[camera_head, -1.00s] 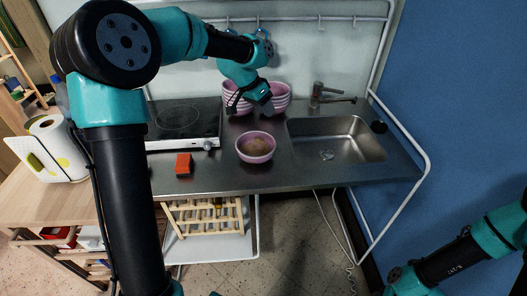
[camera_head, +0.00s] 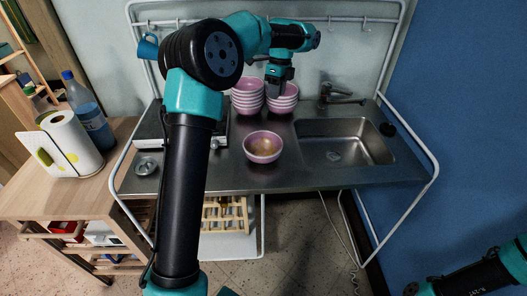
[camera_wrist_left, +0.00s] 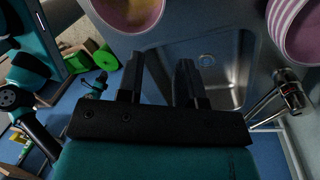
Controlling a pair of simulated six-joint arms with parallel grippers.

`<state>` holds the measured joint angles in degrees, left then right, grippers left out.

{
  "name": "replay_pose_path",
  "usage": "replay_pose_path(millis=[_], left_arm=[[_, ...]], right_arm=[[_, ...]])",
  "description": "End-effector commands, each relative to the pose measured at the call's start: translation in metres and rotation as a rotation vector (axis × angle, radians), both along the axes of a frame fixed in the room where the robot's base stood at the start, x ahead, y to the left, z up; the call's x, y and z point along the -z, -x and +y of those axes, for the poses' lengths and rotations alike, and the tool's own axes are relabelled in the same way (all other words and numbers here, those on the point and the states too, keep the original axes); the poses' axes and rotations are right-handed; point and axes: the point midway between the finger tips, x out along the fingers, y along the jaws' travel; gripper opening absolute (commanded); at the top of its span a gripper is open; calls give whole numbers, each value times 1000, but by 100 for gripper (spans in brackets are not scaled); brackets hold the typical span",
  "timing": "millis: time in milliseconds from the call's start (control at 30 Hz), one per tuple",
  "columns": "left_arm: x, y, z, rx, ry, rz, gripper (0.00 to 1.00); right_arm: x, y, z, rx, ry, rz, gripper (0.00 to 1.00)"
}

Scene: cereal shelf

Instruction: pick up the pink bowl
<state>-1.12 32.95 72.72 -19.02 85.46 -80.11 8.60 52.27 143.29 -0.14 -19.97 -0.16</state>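A single pink bowl (camera_head: 262,148) with something brown inside stands upright on the steel counter, left of the sink. The same bowl (camera_wrist_left: 130,14) is cut off by the top edge of the left wrist view. My left gripper (camera_head: 279,88) is above and behind that bowl, in front of the right bowl stack in the picture. Its fingers (camera_wrist_left: 161,80) are apart with nothing between them, pointing toward the sink side in the wrist view. Only part of my right arm shows at the lower right; its gripper is out of view.
Two stacks of pink bowls, left (camera_head: 247,96) and right (camera_head: 284,103), stand at the back of the counter. The sink (camera_head: 345,143) and faucet (camera_head: 338,93) are to the right. A blue bottle (camera_head: 88,115) and paper roll (camera_head: 72,140) stand at left.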

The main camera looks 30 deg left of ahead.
Motion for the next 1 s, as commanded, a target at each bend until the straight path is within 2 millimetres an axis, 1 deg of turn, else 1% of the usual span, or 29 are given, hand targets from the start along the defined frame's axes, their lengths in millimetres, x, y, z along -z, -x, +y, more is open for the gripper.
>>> replay_pose_path(millis=[167, 700, 833, 1000], left_arm=[[18, 4, 0, 0, 0, 3, 33], [107, 19, -1, -1, 1, 3, 33], [117, 21, -1, -1, 1, 2, 33], [119, 21, -1, -2, 1, -1, 33]], right_arm=[[0, 0, 0, 0, 0, 0, 43], [0, 0, 0, 0, 0, 0, 43], [0, 0, 0, 0, 0, 0, 43], [0, 0, 0, 0, 0, 0, 43]])
